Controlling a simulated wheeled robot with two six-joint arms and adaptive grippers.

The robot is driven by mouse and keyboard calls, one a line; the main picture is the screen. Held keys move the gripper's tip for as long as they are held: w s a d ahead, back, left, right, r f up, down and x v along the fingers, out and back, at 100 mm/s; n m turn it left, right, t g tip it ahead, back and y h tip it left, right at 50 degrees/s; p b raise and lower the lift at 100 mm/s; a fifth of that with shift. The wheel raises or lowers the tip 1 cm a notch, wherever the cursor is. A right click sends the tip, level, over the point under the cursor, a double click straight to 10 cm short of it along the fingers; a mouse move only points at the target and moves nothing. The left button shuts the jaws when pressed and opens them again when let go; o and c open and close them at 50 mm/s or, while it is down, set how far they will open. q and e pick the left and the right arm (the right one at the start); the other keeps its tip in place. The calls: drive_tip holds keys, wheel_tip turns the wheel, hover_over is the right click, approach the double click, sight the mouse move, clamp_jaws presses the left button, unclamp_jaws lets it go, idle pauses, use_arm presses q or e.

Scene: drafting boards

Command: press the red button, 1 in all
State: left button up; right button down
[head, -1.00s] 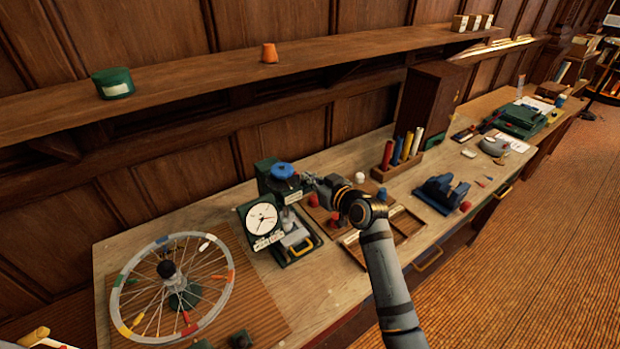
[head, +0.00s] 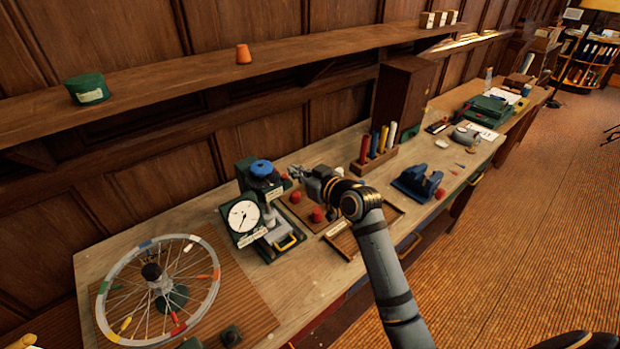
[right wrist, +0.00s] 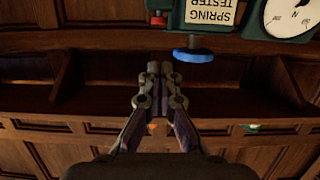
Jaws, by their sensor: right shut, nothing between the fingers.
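The spring tester (head: 245,182) is a dark green device with a white dial (head: 243,216) and a blue knob (head: 261,168) on top. A small red piece, seemingly the red button (right wrist: 158,19), shows beside its green body in the right wrist view, where the lettering is upside down. My right gripper (head: 291,172) is shut and empty, at the tester's right side near its top. In the right wrist view, its fingertips (right wrist: 160,68) are together, with a visible gap in the picture from the red piece. Contact is not shown. My left gripper is out of view.
A spoked wheel (head: 160,290) lies left of the tester. A board with red knobs (head: 318,215) and a wooden tray (head: 345,243) lie below my right arm. A rack of coloured rods (head: 375,157) and a blue vise (head: 416,183) stand farther right. A shelf (head: 200,88) runs above.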

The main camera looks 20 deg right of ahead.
drive_tip(key=b+v, duration=0.1)
drive_tip(key=v, duration=0.5)
drive_tip(key=shift+d, duration=0.1)
idle(0.5)
